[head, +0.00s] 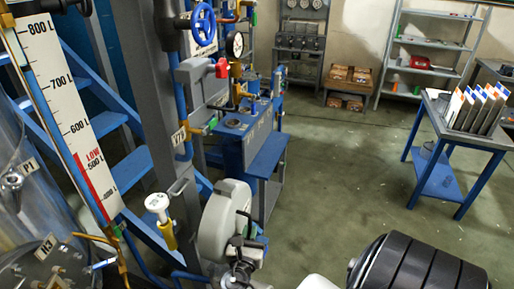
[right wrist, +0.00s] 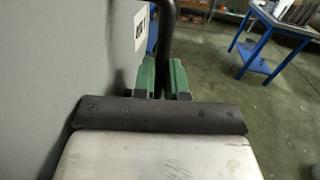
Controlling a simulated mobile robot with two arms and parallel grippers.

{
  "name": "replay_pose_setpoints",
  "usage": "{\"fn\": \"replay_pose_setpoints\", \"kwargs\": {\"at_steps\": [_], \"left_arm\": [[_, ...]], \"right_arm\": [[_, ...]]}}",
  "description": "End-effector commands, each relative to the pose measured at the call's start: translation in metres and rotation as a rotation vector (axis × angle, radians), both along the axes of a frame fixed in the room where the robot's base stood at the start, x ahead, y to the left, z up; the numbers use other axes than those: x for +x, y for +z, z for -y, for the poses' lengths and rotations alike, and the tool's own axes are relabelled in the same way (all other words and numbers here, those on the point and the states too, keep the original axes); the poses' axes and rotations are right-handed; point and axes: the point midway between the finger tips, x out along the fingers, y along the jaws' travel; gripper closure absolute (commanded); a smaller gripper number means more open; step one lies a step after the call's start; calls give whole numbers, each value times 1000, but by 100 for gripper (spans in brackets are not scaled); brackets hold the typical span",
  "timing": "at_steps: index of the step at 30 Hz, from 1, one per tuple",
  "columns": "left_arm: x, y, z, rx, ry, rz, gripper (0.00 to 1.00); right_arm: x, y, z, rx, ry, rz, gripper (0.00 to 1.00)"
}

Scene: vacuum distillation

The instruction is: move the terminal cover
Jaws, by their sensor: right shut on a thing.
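A grey, rounded cover (head: 215,222), which I take to be the terminal cover, stands at the lower middle of the head view with a dark handle on its right side. My right gripper (head: 246,243) is at that handle, at the cover's right edge. In the right wrist view its green-padded fingers (right wrist: 163,80) are shut on a black bar. The cover's grey face (right wrist: 65,60) fills the left of that view and carries a partly visible printed label. My left gripper is not in view.
A level gauge board (head: 65,110) and pipework with a blue handwheel (head: 203,24) stand at the left. A white-topped valve (head: 158,203) is left of the cover. A blue-legged table (head: 440,176) stands right. The green floor (head: 335,175) between is clear.

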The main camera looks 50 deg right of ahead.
Motion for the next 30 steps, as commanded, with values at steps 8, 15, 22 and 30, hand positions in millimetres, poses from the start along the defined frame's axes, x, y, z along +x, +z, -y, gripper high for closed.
{"fn": "replay_pose_setpoints", "kwargs": {"at_steps": [8, 15, 22, 30], "left_arm": [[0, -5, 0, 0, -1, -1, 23], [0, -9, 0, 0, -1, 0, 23], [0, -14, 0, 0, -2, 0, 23], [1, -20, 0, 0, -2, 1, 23]], "right_arm": [[21, 1, -9, 1, 0, 4, 100], [39, 1, -16, 0, 0, 6, 100], [55, 0, -22, 0, 0, 5, 100], [75, 1, -31, 1, 0, 5, 100]]}}
